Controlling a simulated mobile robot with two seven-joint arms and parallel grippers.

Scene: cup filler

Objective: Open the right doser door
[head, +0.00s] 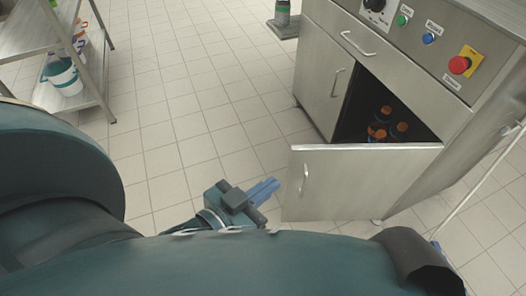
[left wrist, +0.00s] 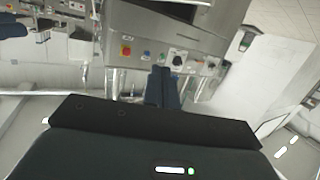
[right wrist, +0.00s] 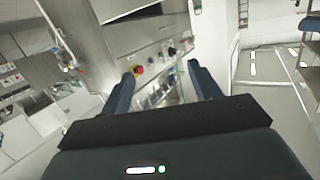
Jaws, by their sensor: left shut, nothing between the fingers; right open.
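The right doser door (head: 365,180) is swung wide open on the grey steel cabinet in the head view. Its handle (head: 304,180) is near the door's free left edge. The left door (head: 325,85) is closed. My left gripper (head: 270,188) is just left of the open door's edge, apart from the handle, shut and empty; its closed fingers also show in the left wrist view (left wrist: 163,74). My right gripper (right wrist: 163,78) is open and empty in the right wrist view, with the control panel beyond its fingers.
Several dark items with orange tops (head: 380,128) stand inside the open cabinet. A panel with a red emergency button (head: 459,65) is above. A steel shelf (head: 88,60) with a white bucket (head: 65,77) stands at upper left. The tiled floor between is clear.

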